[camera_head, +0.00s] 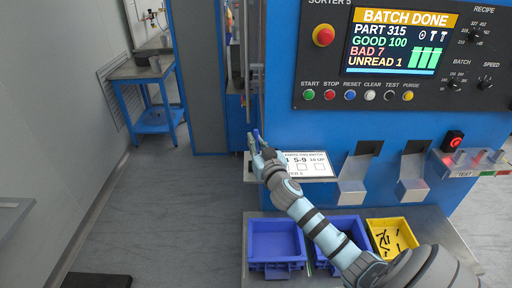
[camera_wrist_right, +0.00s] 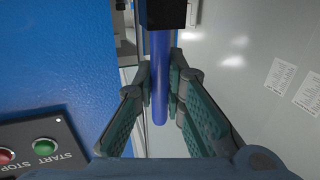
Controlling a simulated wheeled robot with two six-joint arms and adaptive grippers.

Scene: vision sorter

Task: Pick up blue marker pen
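The blue marker pen (camera_wrist_right: 160,85) runs upright between the fingers of my right gripper (camera_wrist_right: 161,75) in the right wrist view, with a black block (camera_wrist_right: 166,12) at its upper end. Both fingertips lie close against the pen's sides, and the gripper looks shut on it. In the head view, my right gripper (camera_head: 258,148) is at the left edge of the machine, by the white card. Only a small blue piece of the pen (camera_head: 256,134) shows there. My left gripper is not in view.
A white card (camera_head: 312,172) lies on a ledge right of the gripper. Below are a blue bin (camera_head: 275,238) and a yellow bin (camera_head: 402,226) with dark parts; my right arm partly covers another blue bin. Two metal chutes and the control panel (camera_head: 310,80) are nearby. Open floor lies left.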

